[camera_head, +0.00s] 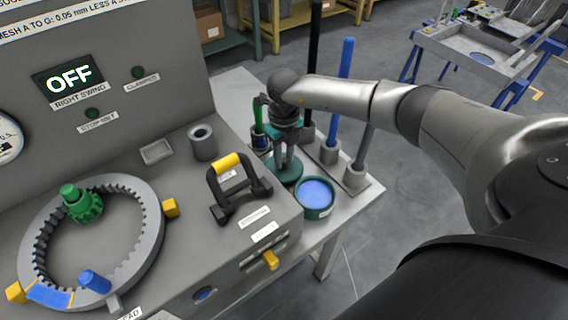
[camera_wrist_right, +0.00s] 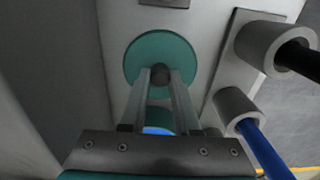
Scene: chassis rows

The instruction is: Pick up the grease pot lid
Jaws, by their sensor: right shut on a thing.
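The grease pot lid (camera_head: 290,174) is a teal disc beside the pot, below my right gripper in the head view. In the right wrist view the lid (camera_wrist_right: 137,62) is a round teal disc with a dark knob. My right gripper (camera_head: 286,160) points down and is shut on the lid's knob, between the two fingertips (camera_wrist_right: 160,76). I cannot tell whether the lid touches the table. The grease pot (camera_head: 314,212) is open, teal with blue grease inside, and stands just right of the lid. In the wrist view the pot (camera_wrist_right: 158,115) is partly hidden between the fingers. My left gripper is not in view.
Grey holders (camera_head: 329,150) with blue and dark rods stand close right of the lid. A green-handled tool (camera_head: 258,122) is behind it. A machine housing with a black and yellow handle (camera_head: 229,162) is at left. The table's right edge is close.

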